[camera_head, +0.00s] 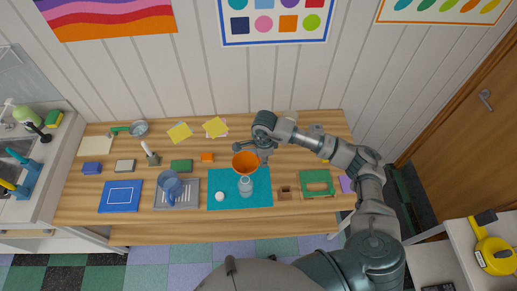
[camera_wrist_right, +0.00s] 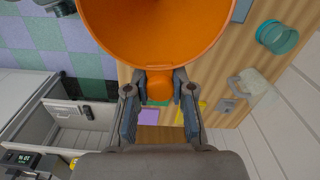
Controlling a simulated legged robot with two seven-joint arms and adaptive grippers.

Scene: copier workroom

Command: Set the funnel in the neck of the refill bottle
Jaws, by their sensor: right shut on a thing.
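The orange funnel (camera_head: 246,164) shows its wide mouth in the head view, just above the refill bottle in the picture. The clear grey-blue refill bottle (camera_head: 245,187) stands upright on the teal mat (camera_head: 262,201). My right gripper (camera_head: 262,154) is shut on the funnel's edge. In the right wrist view, the funnel's bowl (camera_wrist_right: 155,25) fills the top, and my right gripper (camera_wrist_right: 160,87) grips its orange tab. The spout is hidden, so I cannot tell whether it touches the bottle neck. My left gripper is not in view.
A white round cap (camera_head: 220,196) lies on the mat left of the bottle. A grey tray (camera_head: 190,201) with a blue clear jug (camera_head: 169,186) stands further left. A small brown block (camera_head: 285,192) and a green board (camera_head: 317,184) lie to the right.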

